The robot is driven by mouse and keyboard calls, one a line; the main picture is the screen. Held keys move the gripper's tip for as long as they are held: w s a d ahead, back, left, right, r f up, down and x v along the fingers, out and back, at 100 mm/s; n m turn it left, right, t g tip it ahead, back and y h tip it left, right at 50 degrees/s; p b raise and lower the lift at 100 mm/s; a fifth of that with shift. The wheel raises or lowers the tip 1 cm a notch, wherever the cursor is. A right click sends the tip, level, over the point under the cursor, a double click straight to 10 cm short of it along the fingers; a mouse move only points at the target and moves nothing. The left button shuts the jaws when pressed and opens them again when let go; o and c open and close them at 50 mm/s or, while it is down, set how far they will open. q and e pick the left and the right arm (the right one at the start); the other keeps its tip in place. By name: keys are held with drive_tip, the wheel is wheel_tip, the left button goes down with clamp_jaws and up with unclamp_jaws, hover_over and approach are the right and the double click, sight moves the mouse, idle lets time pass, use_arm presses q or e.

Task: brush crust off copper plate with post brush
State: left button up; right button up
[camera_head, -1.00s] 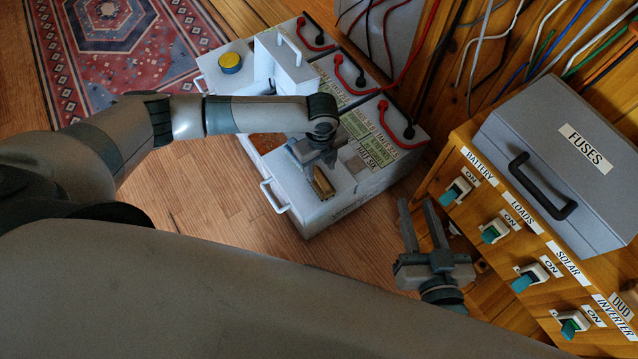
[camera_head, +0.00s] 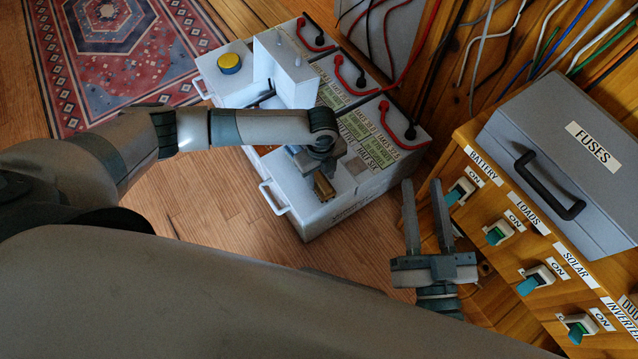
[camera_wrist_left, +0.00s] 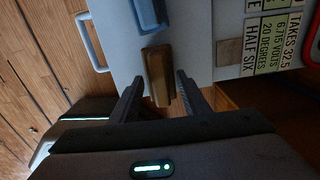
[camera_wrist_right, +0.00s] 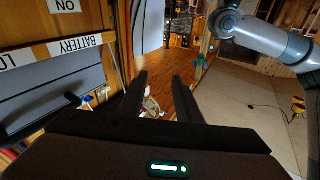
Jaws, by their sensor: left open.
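A small block of brown, wood-like colour (camera_head: 322,187), which looks like the post brush, lies on the white battery top (camera_head: 312,210). In the left wrist view the block (camera_wrist_left: 158,75) lies between the spread fingertips of my left gripper (camera_wrist_left: 157,88), with gaps on both sides. My left gripper (camera_head: 322,168) is open just above it. A copper-orange patch (camera_head: 264,149), probably the copper plate, shows partly behind my left arm; its crust cannot be made out. My right gripper (camera_head: 424,190) is open and empty beside the switch panel, and also shows in the right wrist view (camera_wrist_right: 158,80).
A blue tray-like piece (camera_wrist_left: 148,14) sits beside the block. A grey fuse box (camera_head: 560,150) and switches (camera_head: 497,233) are at right. The wood floor is clear.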

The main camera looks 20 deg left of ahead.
use_arm(q)
clamp_jaws()
use_arm(e)
drive_tip(key=shift+f, duration=0.15)
use_arm(q)
drive_tip(key=shift+r+p, duration=0.6)
drive_tip(key=shift+p, duration=0.05)
drive_tip(key=shift+r+p, duration=0.6)
drive_tip(key=shift+p, duration=0.05)
drive_tip(key=shift+r+p, duration=0.8)
drive_tip(key=shift+p, duration=0.05)
drive_tip(key=shift+r+p, duration=1)
use_arm(e)
drive_tip(key=s+d+f+g+h, duration=0.2)
drive_tip(key=s+d+f+g, duration=0.1)
drive_tip(key=f+g, duration=0.2)
drive_tip(key=s+d+f+g+h, duration=0.2)
drive_tip(key=f+g, duration=0.4)
drive_tip(key=f, duration=0.4)
drive_tip(key=shift+s+d+m, duration=0.3)
drive_tip(key=shift+s+d, duration=0.4)
drive_tip(key=shift+d, duration=0.1)
